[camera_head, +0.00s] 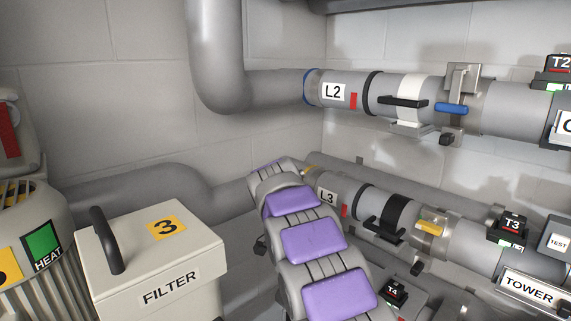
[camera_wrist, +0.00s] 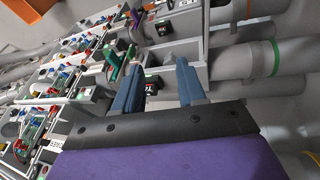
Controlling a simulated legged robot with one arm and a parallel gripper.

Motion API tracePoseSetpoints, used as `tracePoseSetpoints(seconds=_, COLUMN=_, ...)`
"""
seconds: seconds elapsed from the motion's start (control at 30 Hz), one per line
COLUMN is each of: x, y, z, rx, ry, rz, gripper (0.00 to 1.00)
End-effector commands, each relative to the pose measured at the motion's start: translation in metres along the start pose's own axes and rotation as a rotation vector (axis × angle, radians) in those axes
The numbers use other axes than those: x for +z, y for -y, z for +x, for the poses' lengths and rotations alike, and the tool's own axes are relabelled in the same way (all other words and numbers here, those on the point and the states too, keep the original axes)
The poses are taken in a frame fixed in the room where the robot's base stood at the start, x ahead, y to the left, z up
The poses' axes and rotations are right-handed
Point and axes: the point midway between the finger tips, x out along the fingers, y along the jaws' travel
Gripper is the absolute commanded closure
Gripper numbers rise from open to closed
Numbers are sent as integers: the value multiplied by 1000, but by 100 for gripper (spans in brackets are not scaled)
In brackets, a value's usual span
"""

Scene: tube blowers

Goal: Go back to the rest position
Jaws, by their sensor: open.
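My gripper (camera_wrist: 160,68) shows in the wrist view as two blue-grey fingers, spread apart with nothing held between them. A small dark box with a red label (camera_wrist: 151,84) shows behind the gap between the fingers. My purple-padded arm (camera_head: 314,241) reaches up from the bottom of the head view toward the wall, near the left end of the pipe marked L3 (camera_head: 327,197). The gripper cannot be made out in the head view.
The FILTER box (camera_head: 150,262) stands left of my arm. The L2 pipe (camera_head: 345,92) with a blue handle (camera_head: 451,108) runs above. A yellow handle (camera_head: 432,227) and T4 box (camera_head: 393,293) lie right. Valve panels (camera_wrist: 60,85) fill the wrist view's left.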

Motion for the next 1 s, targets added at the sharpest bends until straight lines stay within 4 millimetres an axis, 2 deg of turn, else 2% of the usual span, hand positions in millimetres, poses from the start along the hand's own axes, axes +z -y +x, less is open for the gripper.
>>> tracePoseSetpoints(seconds=0.03, x=-2, y=-18, z=-3, rx=5, ry=11, rz=-31, gripper=60)
tracePoseSetpoints(seconds=0.17, x=-3, y=-57, z=-4, rx=5, ry=40, rz=-128, gripper=60)
tracePoseSetpoints(seconds=0.47, x=16, y=-153, z=2, rx=-13, ry=126, rz=-351, gripper=60)
tracePoseSetpoints(seconds=0.77, x=60, y=-245, z=20, rx=-71, ry=215, rz=-573, gripper=60)
tracePoseSetpoints(seconds=1.0, x=111, y=-311, z=42, rx=-143, ry=272, rz=-749, gripper=60)
